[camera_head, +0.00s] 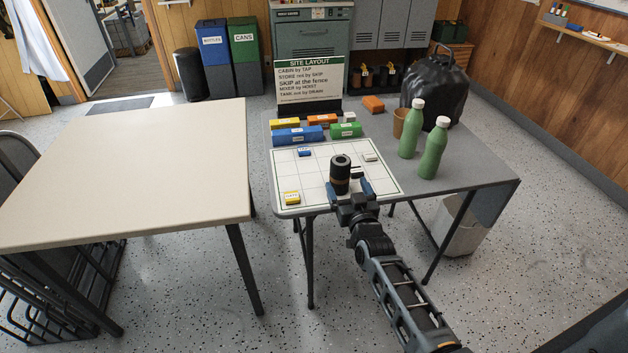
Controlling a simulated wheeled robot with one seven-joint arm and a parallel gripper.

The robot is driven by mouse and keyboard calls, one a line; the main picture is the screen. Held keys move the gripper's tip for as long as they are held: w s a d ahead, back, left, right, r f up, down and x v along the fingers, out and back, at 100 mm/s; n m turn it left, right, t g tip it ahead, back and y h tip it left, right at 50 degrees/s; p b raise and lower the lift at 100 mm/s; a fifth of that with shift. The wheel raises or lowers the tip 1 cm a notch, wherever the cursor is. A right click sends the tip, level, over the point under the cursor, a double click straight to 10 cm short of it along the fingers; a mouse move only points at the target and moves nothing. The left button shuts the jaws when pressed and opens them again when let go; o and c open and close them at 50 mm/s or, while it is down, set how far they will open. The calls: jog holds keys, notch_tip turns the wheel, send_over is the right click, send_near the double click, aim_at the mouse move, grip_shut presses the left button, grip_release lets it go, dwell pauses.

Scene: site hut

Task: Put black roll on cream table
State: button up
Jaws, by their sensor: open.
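A black roll (340,176) with a brownish band stands upright near the front edge of the grey table, over the white grid sheet (310,184). My gripper (347,191) is open at the roll, its blue-tipped fingers to either side of the roll's lower part. The gripper hides part of the roll's base, and I cannot tell whether the fingers touch it. The cream table (130,165) is at the left, with a bare top. A gap of floor separates it from the grey table.
The grey table (455,178) also bears coloured blocks, a site layout sign (308,83), two green bottles (434,148), a brown cup (399,121) and a black bag (434,88). A dark chair (15,165) stands left of the cream table. A bin (458,225) is under the grey table.

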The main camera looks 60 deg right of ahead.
aim_at(344, 179)
jog(key=shift+x, duration=1.95)
jog(key=shift+p+x, duration=0.65)
jog(key=shift+x, duration=1.55)
jog(key=shift+w+a+r, duration=0.15)
jog(key=shift+w+r, duration=0.05)
jog(key=shift+c, duration=0.2)
jog(key=c, duration=1.2)
jog(key=shift+r, duration=0.1)
